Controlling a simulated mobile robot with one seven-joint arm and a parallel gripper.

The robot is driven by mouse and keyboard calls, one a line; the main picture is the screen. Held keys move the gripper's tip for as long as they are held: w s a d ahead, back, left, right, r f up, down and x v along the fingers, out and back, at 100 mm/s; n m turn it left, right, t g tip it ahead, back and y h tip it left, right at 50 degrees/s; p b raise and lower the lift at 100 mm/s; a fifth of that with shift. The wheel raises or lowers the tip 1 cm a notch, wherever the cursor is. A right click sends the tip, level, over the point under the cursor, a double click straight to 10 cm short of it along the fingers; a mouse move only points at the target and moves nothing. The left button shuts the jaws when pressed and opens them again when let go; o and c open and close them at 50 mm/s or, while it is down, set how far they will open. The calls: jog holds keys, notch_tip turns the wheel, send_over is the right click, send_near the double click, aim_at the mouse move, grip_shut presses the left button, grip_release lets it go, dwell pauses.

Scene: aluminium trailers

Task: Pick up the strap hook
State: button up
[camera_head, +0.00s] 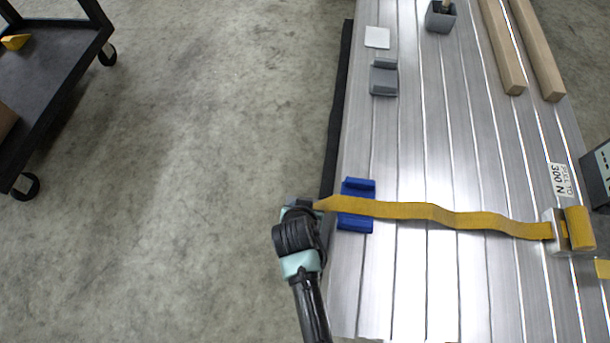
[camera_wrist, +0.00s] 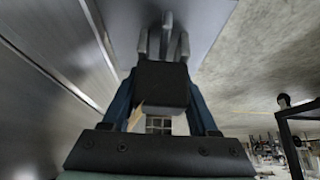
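The strap hook shows in the wrist view as a dark block (camera_wrist: 162,84) with grey prongs beyond it. My gripper (camera_wrist: 160,100) has its blue fingers against both sides of this block, and they look shut on it. In the head view my gripper (camera_head: 302,212) is at the left edge of the trailer bed, and it mostly hides the hook. The yellow strap (camera_head: 430,212) runs from there over a blue block (camera_head: 357,184) to a ratchet (camera_head: 556,232) at the right. A small piece of strap shows in the wrist view (camera_wrist: 135,117).
The ribbed aluminium bed (camera_head: 420,130) carries a grey block (camera_head: 384,78), a white card (camera_head: 377,38), a grey cup (camera_head: 440,18) and wooden beams (camera_head: 503,50). A label (camera_head: 560,181) lies near the ratchet. A black cart (camera_head: 50,75) stands upper left. The floor between is clear.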

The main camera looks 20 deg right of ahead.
grip_shut()
jog(key=shift+r, duration=0.15)
